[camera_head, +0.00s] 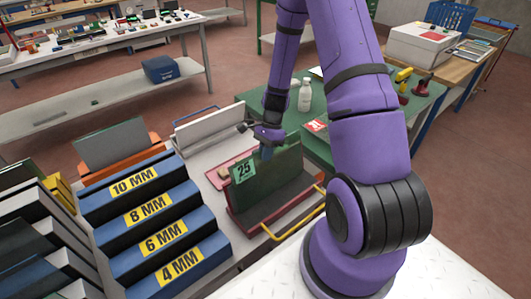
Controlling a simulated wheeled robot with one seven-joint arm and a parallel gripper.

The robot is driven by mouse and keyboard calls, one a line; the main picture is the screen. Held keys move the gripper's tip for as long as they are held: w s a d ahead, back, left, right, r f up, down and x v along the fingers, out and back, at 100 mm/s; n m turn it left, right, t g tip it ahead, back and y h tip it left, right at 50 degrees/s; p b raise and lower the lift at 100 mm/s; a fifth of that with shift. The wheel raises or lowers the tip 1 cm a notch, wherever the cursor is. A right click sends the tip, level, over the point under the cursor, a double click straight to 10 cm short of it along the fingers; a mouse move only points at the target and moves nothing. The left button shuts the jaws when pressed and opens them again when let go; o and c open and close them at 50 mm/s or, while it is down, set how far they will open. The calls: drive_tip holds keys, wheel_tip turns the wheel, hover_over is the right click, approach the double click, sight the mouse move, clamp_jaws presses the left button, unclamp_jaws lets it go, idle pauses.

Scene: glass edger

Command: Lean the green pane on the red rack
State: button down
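The dark green pane (283,168) stands near upright, tilted slightly, at the red rack (262,229), its lower edge at the rack's base. A light green "25" tag (244,171) shows at its upper left. My gripper (267,152) is at the pane's top edge, with one bluish finger in front of the pane's face. The other finger is hidden, so I cannot tell whether the gripper is shut on the pane or open around it. I also cannot tell whether the pane's back rests on the rack.
Blue stepped blocks marked in MM (163,234) stand to the left. An orange rack with a grey pane (110,143) and a pale rack with a blue handle (210,127) are behind. A green table holds a white bottle (305,95).

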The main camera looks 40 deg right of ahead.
drive_tip(key=shift+f, duration=0.1)
drive_tip(key=c, duration=1.2)
unclamp_jaws()
drive_tip(key=shift+c, duration=0.2)
drive_tip(key=v, duration=1)
drive_tip(key=shift+r, duration=0.4)
drive_tip(key=shift+w+d, duration=0.1)
drive_tip(key=shift+w, duration=0.05)
drive_tip(key=s+a+r+n+t+h, duration=0.1)
drive_tip(key=s+a+r+n, duration=0.15)
drive_tip(key=r, duration=0.45)
drive_tip(key=s+a+r+n+t+h, duration=0.1)
drive_tip(key=s+a+r+n, duration=0.2)
drive_tip(key=r, duration=0.4)
drive_tip(key=s+a+r+n+t+h, duration=0.1)
drive_tip(key=a+r+n, duration=0.25)
drive_tip(key=r, duration=0.35)
drive_tip(key=s+a+r+n+t, duration=0.2)
drive_tip(key=s+r+n, duration=0.2)
drive_tip(key=s, duration=0.4)
drive_tip(key=s+a+r+n+t+h, duration=0.1)
drive_tip(key=s+a+r+n+t, duration=0.1)
drive_tip(key=s+r+n, duration=0.3)
drive_tip(key=s+a+r, duration=0.1)
drive_tip(key=s, duration=0.2)
drive_tip(key=shift+t+h, duration=0.3)
